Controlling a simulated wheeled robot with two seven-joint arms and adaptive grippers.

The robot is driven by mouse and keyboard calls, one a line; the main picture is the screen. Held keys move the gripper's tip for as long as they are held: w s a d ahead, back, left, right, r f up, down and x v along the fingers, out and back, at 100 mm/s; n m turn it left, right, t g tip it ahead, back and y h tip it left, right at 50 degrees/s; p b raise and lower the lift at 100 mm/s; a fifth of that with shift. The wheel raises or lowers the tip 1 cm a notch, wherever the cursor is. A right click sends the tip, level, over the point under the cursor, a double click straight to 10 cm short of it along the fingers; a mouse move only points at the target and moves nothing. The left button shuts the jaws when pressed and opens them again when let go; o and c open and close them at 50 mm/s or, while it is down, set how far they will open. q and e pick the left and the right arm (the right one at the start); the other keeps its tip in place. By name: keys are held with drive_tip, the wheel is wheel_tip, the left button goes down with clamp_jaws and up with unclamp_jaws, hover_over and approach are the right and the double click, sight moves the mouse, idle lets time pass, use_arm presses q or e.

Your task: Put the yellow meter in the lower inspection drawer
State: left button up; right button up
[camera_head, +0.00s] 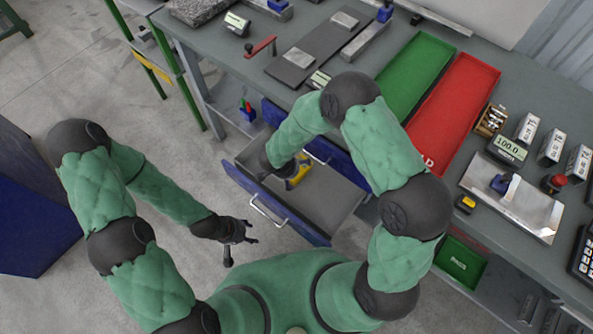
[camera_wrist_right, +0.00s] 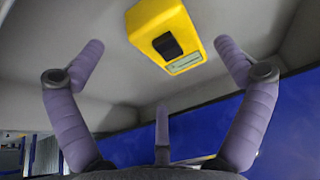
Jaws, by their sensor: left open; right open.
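The yellow meter (camera_head: 298,174) is inside the pulled-out lower inspection drawer (camera_head: 332,194), which has a grey inside and a blue front. In the right wrist view the meter (camera_wrist_right: 185,48) lies on the grey drawer floor, with its dark patch and small display showing. My right gripper (camera_head: 281,172) reaches into the drawer beside the meter. Its purple fingers are spread open, and the meter lies beyond them, apparently apart from both. My left gripper (camera_head: 241,233) is open and empty, out in front of the drawer over the floor.
Above the open drawer is another blue drawer front (camera_head: 345,176). The bench top (camera_head: 230,62) carries a green tray (camera_head: 417,75), a red tray (camera_head: 455,100), a metal plate (camera_head: 515,198) and several small meters. A blue cabinet (camera_head: 35,225) stands at the left.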

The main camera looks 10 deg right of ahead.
drive_tip(key=p+v, duration=0.1)
drive_tip(key=v, duration=0.6)
drive_tip(key=shift+s+f, duration=0.1)
